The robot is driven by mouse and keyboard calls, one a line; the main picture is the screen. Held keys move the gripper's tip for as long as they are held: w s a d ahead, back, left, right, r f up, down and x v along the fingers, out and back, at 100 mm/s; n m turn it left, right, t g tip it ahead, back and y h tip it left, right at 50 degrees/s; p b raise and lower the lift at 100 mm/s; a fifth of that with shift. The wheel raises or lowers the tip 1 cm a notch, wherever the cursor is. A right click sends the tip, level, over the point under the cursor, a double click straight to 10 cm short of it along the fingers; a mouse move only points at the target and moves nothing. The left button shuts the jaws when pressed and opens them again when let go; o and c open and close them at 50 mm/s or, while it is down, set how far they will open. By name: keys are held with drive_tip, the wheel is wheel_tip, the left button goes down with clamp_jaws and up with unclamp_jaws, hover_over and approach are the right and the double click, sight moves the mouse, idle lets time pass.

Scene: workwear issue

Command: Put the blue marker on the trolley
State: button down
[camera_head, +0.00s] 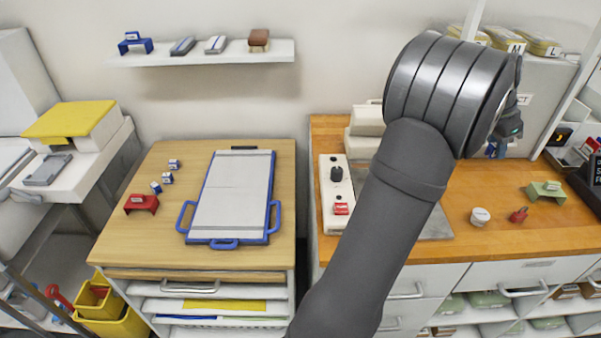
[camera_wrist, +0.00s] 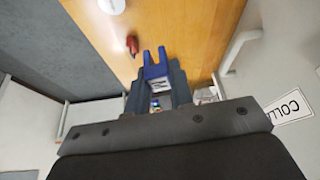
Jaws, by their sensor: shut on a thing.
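My gripper (camera_wrist: 156,80) is shut on a blue bridge-shaped marker (camera_wrist: 154,64), whose two legs point away from the fingers in the wrist view. In the head view, a bit of this blue marker (camera_head: 496,149) shows at the right, below my wrist and above the back of the right wooden counter. Most of my gripper is hidden there behind my arm. Another blue marker (camera_head: 135,43) stands on the wall shelf. A wood-topped drawer unit (camera_head: 268,165) at left centre may be the trolley; I see no wheels on it.
A blue-edged board (camera_head: 232,190), a red marker (camera_head: 142,204) and small labelled cubes occupy the drawer unit's top. The right counter (camera_head: 478,236) bears a red object (camera_head: 519,215), a white round item (camera_head: 480,216) and a green marker (camera_head: 545,190). A gap separates both surfaces.

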drive_tip(key=w+a+r+n+t, duration=0.1)
drive_tip(key=w+a+r, duration=0.35)
drive_tip(key=a, duration=0.25)
drive_tip(key=w+a+r+n, duration=0.2)
drive_tip(key=w+a+r, duration=0.1)
drive_tip(key=w+a, duration=0.25)
drive_tip(key=w+a+r+n+t, duration=0.1)
drive_tip(key=w+a+r, duration=0.2)
drive_tip(key=w+a, duration=0.35)
drive_tip(key=w+a+f+n+t+y, duration=0.1)
drive_tip(key=w+a+f+n, duration=0.15)
drive_tip(key=a, duration=0.55)
drive_tip(key=w+a+f+n+y, duration=0.1)
drive_tip(key=w+a+f+n, duration=0.2)
drive_tip(key=a, duration=0.6)
drive_tip(key=w+a+f+n+t+y, duration=0.15)
drive_tip(key=w+a, duration=0.25)
drive_tip(key=a, duration=0.4)
drive_tip(key=n+g+y, duration=0.2)
drive_tip(key=n+y, duration=0.2)
drive_tip(key=n, duration=1.1)
hover_over(153, 180)
drive_tip(key=s+d, duration=0.1)
wheel_tip(153, 180, down, 26)
drive_tip(key=shift+d+f, duration=0.15)
drive_tip(key=shift+f, duration=2.1)
